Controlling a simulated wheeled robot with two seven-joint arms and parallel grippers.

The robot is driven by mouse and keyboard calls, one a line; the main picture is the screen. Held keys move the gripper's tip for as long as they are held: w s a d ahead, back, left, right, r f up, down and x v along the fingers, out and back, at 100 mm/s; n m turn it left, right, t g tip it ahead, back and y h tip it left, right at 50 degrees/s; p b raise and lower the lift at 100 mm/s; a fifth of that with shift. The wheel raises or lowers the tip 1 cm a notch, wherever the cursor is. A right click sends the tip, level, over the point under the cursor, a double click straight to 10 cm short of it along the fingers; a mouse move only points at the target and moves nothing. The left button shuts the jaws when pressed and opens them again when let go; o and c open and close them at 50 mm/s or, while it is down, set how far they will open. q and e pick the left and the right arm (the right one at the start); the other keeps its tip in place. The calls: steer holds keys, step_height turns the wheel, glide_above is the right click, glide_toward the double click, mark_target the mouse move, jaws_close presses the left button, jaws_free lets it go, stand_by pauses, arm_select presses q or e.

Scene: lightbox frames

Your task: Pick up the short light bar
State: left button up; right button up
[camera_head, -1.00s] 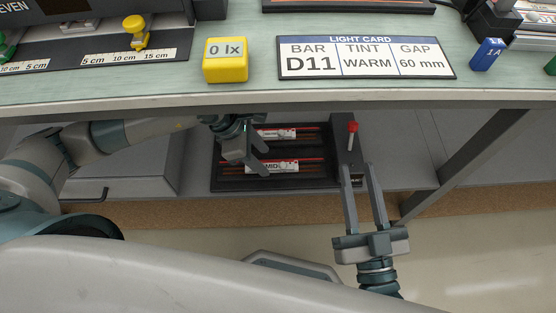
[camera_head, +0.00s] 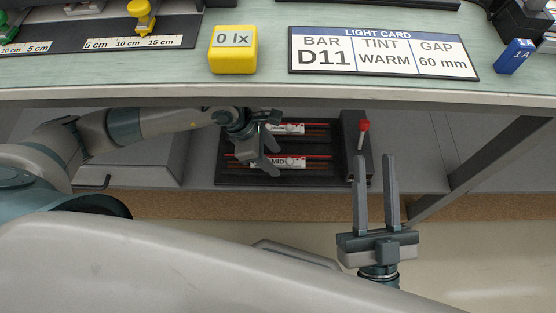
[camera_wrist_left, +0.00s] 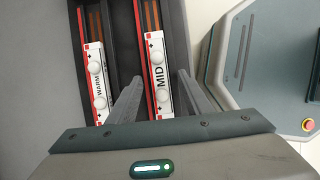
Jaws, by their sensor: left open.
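Two light bars lie side by side in a dark tray (camera_head: 228,181) on the shelf under the bench. The nearer bar (camera_head: 290,163) reads MID. The farther bar (camera_head: 292,129) reads WARM in the left wrist view (camera_wrist_left: 97,75). Which is shorter I cannot tell. My left gripper (camera_head: 274,160) is open and empty over the tray's left part. In the left wrist view its fingers (camera_wrist_left: 159,78) appear on either side of the MID bar (camera_wrist_left: 158,73); their height above it is unclear. My right gripper (camera_head: 375,159) is open and empty, in front of the shelf.
A red-topped lever (camera_head: 363,128) stands at the tray's right end. Above, the bench edge (camera_head: 300,97) overhangs the shelf. On the bench are a yellow 0 lx cube (camera_head: 232,50) and a light card (camera_head: 383,53) reading D11, WARM, 60 mm.

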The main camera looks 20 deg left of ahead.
arm_select(q)
steer(key=shift+c, duration=0.3)
jaws_close()
steer(key=shift+r, duration=0.15)
